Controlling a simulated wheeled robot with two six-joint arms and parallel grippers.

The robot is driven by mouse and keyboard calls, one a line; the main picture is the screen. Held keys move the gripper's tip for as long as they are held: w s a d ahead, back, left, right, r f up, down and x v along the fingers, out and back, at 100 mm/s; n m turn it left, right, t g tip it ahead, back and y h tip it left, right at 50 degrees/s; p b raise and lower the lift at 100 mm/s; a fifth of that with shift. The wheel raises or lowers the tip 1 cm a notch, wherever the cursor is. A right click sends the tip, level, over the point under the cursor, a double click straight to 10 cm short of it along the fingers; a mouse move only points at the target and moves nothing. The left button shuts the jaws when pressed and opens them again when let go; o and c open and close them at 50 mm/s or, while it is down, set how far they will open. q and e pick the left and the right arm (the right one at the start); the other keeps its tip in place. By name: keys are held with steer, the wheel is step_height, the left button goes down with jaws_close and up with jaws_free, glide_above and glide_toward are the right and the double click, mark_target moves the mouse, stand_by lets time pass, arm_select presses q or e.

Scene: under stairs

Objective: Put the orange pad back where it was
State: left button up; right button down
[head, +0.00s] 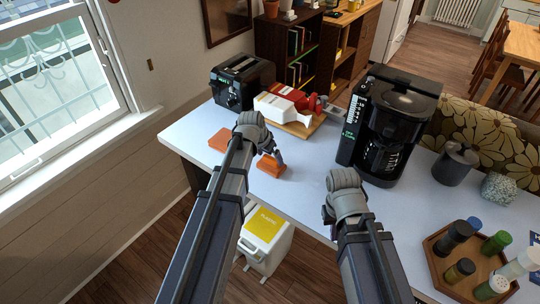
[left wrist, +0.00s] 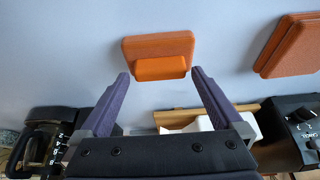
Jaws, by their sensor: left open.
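Two orange pads lie on the white table. The nearer orange pad (head: 271,167) is close to the front edge; in the left wrist view it shows as a block (left wrist: 158,45) with a narrower lower part. The other orange pad (head: 220,139) lies further left and shows at the right in the left wrist view (left wrist: 291,46). My left gripper (left wrist: 160,77) is open and empty, pointing down, its fingertips either side of the nearer pad's narrower part. Contact cannot be told. My right arm hangs over the table front; its fingers are mostly hidden behind the wrist.
A black toaster (head: 242,82), a wooden board (head: 299,128) with red and white items, and a black coffee maker (head: 392,122) stand behind. A hexagonal wooden tray (head: 447,284) with jars is at right. A white bin (head: 266,238) stands below the front edge. Clear table lies between pads.

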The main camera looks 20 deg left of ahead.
arm_select(q)
steer(key=p+v, duration=0.9)
steer(key=v, duration=0.2)
steer(key=s+d+f+g+y, duration=0.1)
steer(key=s+d+g+y, duration=0.2)
steer(key=s+d, duration=1.2)
steer(key=s+g, duration=0.1)
steer(key=s, duration=0.3)
steer(key=shift+f+g, duration=0.4)
steer(key=shift+w+d+f, duration=0.1)
step_height(320, 180, down, 6)
steer(key=b, duration=0.6)
steer(key=shift+f, duration=0.2)
